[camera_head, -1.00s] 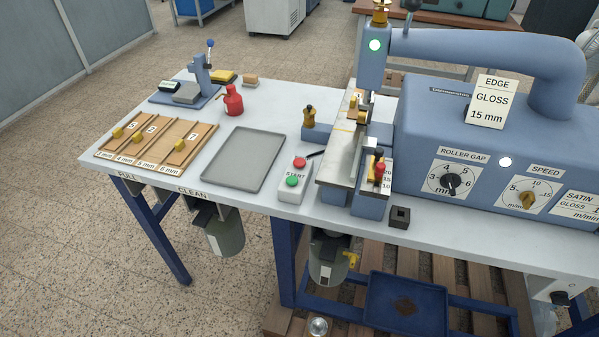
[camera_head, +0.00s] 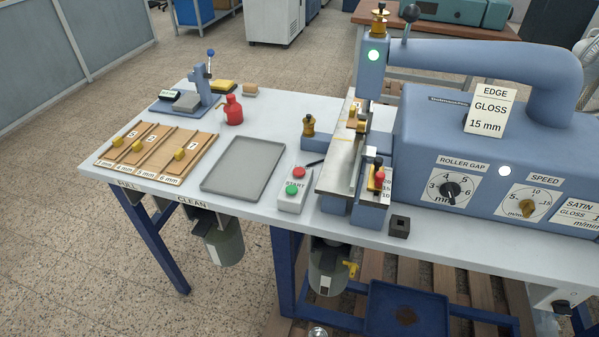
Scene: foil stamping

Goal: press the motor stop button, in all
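A small grey button box stands on the bench right of the grey tray. It carries a red button (camera_head: 299,172) at its far end and a green button (camera_head: 292,189) nearer me, with a partly readable START label between them. The red button's own label cannot be read. Neither of my grippers is in view, and nothing touches or covers the buttons.
The blue machine (camera_head: 450,130) with dials fills the right side, close to the box. Bare bench surface (camera_head: 255,208) lies in front of the tray.

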